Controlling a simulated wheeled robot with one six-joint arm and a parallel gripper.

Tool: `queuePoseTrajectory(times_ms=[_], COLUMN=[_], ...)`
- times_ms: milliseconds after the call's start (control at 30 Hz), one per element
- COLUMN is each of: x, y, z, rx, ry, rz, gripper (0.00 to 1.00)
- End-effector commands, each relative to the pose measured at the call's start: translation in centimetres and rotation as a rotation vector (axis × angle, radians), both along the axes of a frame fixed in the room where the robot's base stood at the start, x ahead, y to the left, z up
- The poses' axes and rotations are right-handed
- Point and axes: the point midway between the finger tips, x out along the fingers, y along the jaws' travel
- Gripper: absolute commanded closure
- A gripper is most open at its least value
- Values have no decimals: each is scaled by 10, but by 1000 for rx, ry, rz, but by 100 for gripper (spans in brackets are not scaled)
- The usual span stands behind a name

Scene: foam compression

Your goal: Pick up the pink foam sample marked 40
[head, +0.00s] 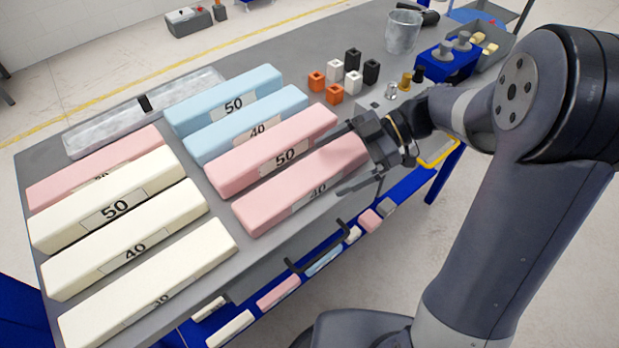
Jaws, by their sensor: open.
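The pink foam sample marked 40 (270,211) is a long block lying near the front edge of the grey table (213,290). My gripper (352,158) is open at the block's right end, with one finger on the far side and one on the near side in the picture. I cannot tell whether the fingers touch the foam. Another pink block marked 50 (250,165) lies just behind it, close alongside.
Two blue blocks (245,138) lie behind the pink ones. Cream blocks (115,208) and a third pink block (90,180) lie left.

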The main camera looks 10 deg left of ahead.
Motion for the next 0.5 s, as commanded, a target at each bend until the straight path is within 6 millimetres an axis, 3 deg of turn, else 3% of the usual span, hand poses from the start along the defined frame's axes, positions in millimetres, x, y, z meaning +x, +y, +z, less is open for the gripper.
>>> queuePoseTrajectory(times_ms=[300, 500], x=[-15, -19], y=[34, 43], z=[-16, -22], rx=[-1, 0], ry=[4, 0], rz=[4, 1], gripper=[0, 0])
